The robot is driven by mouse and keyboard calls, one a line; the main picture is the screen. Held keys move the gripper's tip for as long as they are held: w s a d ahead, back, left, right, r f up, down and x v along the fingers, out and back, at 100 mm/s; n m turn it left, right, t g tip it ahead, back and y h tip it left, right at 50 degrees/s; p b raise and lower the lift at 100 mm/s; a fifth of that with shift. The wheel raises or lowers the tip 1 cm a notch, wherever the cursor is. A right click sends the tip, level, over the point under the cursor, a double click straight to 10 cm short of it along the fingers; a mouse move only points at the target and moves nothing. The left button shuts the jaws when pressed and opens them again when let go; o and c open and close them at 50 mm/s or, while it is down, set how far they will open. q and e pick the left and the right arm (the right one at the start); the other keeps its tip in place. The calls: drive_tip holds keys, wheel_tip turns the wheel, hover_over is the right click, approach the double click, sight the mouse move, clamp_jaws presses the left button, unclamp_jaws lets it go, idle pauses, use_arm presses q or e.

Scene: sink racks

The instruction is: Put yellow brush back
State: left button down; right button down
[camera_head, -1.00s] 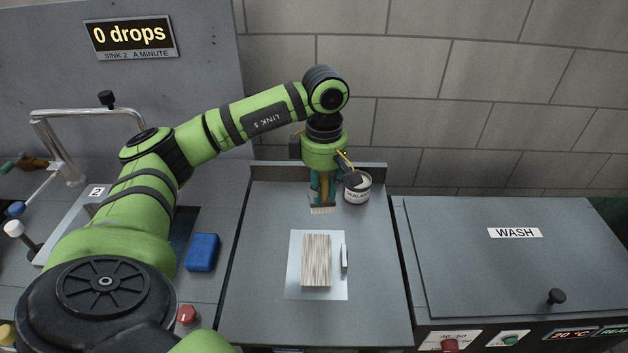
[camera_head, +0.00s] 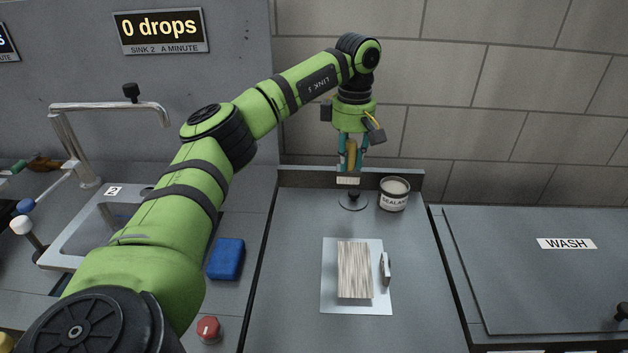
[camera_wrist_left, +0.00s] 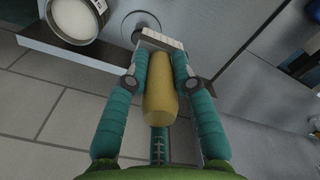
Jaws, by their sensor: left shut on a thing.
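The yellow brush has a yellow handle (camera_wrist_left: 159,95) and a pale bristle end. My left gripper (camera_head: 350,160) is shut on the handle, and the bristles (camera_head: 347,181) point down. In the head view the brush is in the air near the back of the grey worktop, just above a round base with a dark knob (camera_head: 353,197). The round base (camera_wrist_left: 143,22) shows partly behind the bristle end in the left wrist view. I cannot tell whether the brush touches the knob. My right gripper is not in view.
An open sealant can (camera_head: 394,195) stands close right of the round base. A striped block (camera_head: 355,270) lies on a pale sheet (camera_head: 334,304) in front, with a small item (camera_head: 385,269) beside it. A blue sponge (camera_head: 226,258) lies left, near the sink.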

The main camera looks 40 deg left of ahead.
use_arm(q)
drive_tip(key=a+f+p, duration=0.1)
drive_tip(key=a+f, duration=0.1)
drive_tip(key=s+a+f, duration=0.1)
drive_tip(key=a+f, duration=0.2)
drive_tip(key=s+a+f+p, duration=0.1)
drive_tip(key=a+f, duration=0.2)
drive_tip(key=shift+f+p, duration=0.15)
drive_tip(key=shift+p, duration=0.15)
drive_tip(key=shift+f, duration=0.3)
drive_tip(key=shift+f, duration=0.15)
drive_tip(key=c, duration=1)
unclamp_jaws()
